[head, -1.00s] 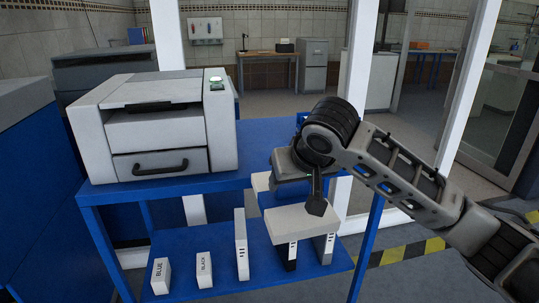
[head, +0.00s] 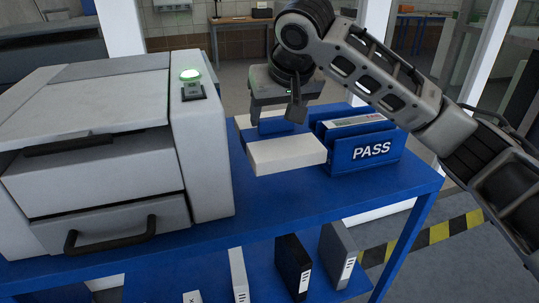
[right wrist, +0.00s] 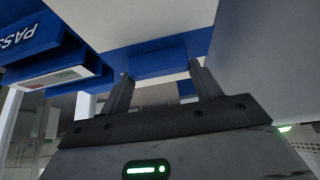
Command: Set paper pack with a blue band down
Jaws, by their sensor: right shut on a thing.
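The white paper pack (head: 285,155) with a blue band (head: 277,128) lies flat over the blue tabletop, between the printer and the PASS tray. My right gripper (head: 277,117) points down and is shut on the pack at its band. In the right wrist view the white pack (right wrist: 125,20) and its band (right wrist: 160,60) sit at the two fingers (right wrist: 160,75). I cannot tell whether the pack's underside touches the tabletop. My left gripper is not in view.
The grey printer (head: 90,130) with a lit green button (head: 190,75) stands left of the pack. The blue PASS tray (head: 365,155), holding something white, stands close to its right. The front tabletop (head: 300,205) is bare. Boxes, including a black one (head: 292,265), stand on the lower shelf.

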